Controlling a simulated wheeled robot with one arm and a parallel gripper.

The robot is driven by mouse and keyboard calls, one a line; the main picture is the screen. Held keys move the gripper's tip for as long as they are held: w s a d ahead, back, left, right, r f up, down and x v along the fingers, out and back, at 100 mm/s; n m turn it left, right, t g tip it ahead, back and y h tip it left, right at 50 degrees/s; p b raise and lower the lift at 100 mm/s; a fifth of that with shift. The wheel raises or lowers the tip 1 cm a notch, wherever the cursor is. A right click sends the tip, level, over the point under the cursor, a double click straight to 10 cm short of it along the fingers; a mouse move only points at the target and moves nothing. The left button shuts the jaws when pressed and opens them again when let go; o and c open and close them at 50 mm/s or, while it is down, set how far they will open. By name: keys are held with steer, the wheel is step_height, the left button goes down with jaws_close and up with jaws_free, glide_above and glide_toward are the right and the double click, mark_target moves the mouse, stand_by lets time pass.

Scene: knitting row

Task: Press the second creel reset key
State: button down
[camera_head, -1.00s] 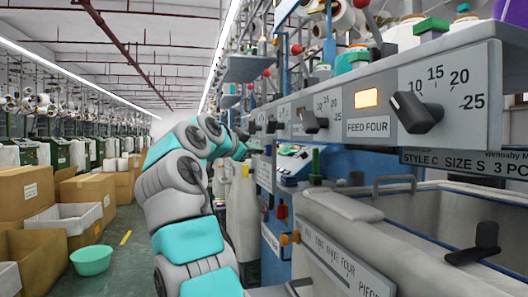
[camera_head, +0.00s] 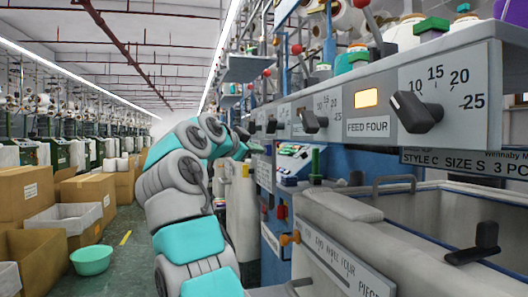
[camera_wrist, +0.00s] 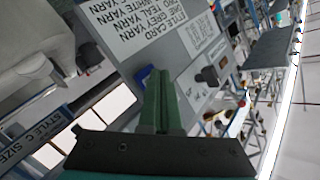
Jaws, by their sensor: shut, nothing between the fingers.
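My gripper (camera_wrist: 162,98) is in the wrist view, with its two green fingers together and nothing between them. Its tips point at a grey panel (camera_wrist: 185,80), and a small blue part (camera_wrist: 143,75) shows just beside them. I cannot tell whether the fingers touch the panel or the blue part. A dark knob (camera_wrist: 208,76) sits on the panel to the right of the tips. No key that I can read as the second creel reset key shows clearly.
In the head view, a dial panel (camera_head: 455,75) with a lit FEED FOUR lamp (camera_head: 367,98) runs along the right. A grey bin (camera_head: 440,215) stands below it.

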steer(key=shift+d, duration=0.4)
steer(key=shift+a+r, duration=0.1)
steer(key=shift+a, duration=0.1)
stand_by(0.3)
steer(key=shift+a+p, duration=0.2)
steer(key=shift+p, duration=0.1)
steer(key=a+p, duration=0.1)
steer(key=a, duration=0.1)
steer(key=s+a+p, duration=0.1)
steer(key=a, duration=0.2)
steer(key=shift+s+a+p, duration=0.1)
steer(key=shift+a+p, duration=0.25)
steer(key=shift+p, duration=0.05)
stand_by(0.4)
